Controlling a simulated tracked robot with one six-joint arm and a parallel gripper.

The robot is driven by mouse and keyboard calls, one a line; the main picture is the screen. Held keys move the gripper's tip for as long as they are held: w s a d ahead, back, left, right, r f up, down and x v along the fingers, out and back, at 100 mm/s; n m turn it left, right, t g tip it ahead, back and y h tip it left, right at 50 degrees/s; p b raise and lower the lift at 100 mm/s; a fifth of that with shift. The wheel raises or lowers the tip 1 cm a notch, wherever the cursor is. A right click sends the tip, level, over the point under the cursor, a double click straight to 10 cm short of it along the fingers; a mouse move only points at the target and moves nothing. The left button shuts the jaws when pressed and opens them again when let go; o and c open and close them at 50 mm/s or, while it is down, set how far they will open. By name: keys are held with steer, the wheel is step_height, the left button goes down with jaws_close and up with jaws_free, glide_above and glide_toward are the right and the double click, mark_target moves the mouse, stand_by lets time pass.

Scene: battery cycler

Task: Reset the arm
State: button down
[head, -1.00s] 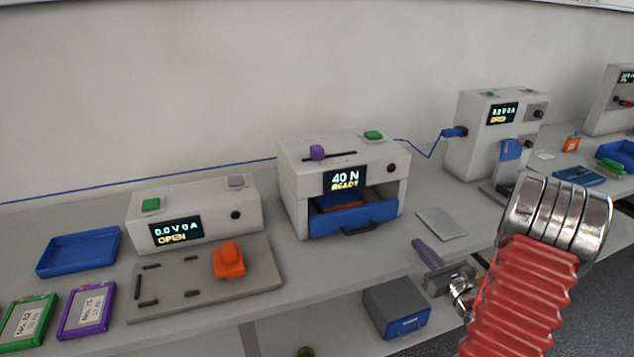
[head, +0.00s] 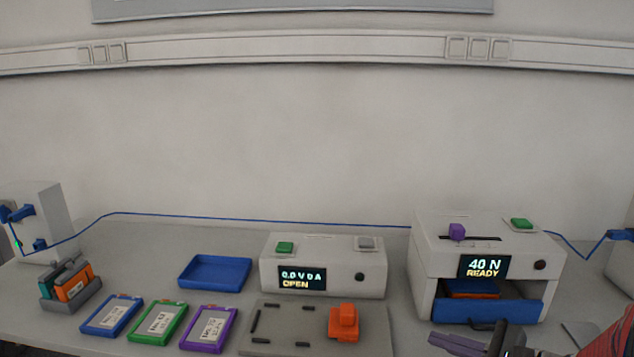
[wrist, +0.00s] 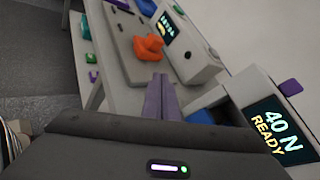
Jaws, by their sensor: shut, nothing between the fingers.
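My gripper (head: 452,343) shows at the bottom right of the head view, in front of the press-like machine (head: 430,245) reading "40 N READY". Its purple fingers (wrist: 160,98) are shut together with nothing between them, as the wrist view shows. They are over the bench front, between the orange clamp block (wrist: 148,47) and that machine.
The machine's blue drawer (head: 490,312) is pulled out. Left of it are the "0.0 V 0 A OPEN" tester (head: 330,262), its grey plate (head: 285,347), a blue tray (head: 215,271), blue, green and purple cells (head: 157,322), and a rack (head: 65,300). A blue cable (head: 250,219) runs behind.

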steer(key=s+a+r+n+g+h, duration=0.2)
steer(key=s+a+n+g, duration=0.5)
steer(key=s+a+n, duration=0.55)
steer(key=s+r+n+t+h, duration=0.1)
steer(key=s+r+n+h, duration=0.3)
steer(key=n, duration=0.5)
steer(key=s+h, duration=0.2)
steer(key=h, duration=0.1)
steer(key=shift+s+d+r+t, duration=0.15)
steer(key=shift+s+r+t, duration=0.05)
steer(key=shift+r+t, duration=0.2)
